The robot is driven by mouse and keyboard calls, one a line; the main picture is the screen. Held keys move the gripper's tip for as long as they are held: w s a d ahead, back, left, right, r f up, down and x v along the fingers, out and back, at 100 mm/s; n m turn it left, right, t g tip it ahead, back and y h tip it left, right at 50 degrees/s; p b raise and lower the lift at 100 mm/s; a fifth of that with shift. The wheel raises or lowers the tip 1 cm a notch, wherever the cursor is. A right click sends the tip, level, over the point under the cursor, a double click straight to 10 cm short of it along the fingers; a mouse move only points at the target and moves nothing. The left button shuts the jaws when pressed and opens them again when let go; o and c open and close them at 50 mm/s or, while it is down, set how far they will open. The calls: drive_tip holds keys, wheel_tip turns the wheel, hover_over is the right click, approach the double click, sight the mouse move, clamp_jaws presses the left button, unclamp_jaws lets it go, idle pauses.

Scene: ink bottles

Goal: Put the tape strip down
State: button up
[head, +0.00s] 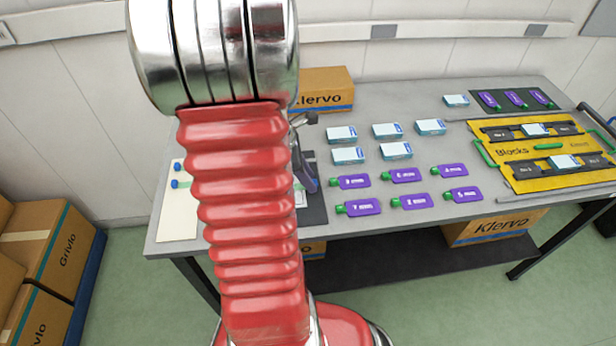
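My red ribbed arm crosses the front of the view and hides much of the table's left side. A dark, partly hidden piece beside the arm looks like part of my gripper (308,178), low over a dark mat (316,208). Its fingertips are not clear, so I cannot tell whether it is open or shut. I cannot make out the tape strip for certain. A small pale green patch (300,203) shows at the arm's right edge by the mat, too little to identify.
A white board (178,215) with blue knobs lies at the table's left end. Purple bottles (363,207) with green caps and light blue boxes (342,133) lie mid-table. A yellow Blocks tray (550,147) is at right. A Klervo carton (327,82) stands at the back.

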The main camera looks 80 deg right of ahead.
drive_tip(key=shift+o, duration=0.8)
drive_tip(key=shift+r, duration=0.1)
drive_tip(key=shift+w+r, duration=0.25)
drive_tip(key=shift+r, duration=0.35)
drive_tip(key=v, duration=1)
drive_tip(key=shift+a+r, duration=0.15)
drive_tip(key=shift+r, duration=0.2)
drive_tip(key=shift+w, duration=0.1)
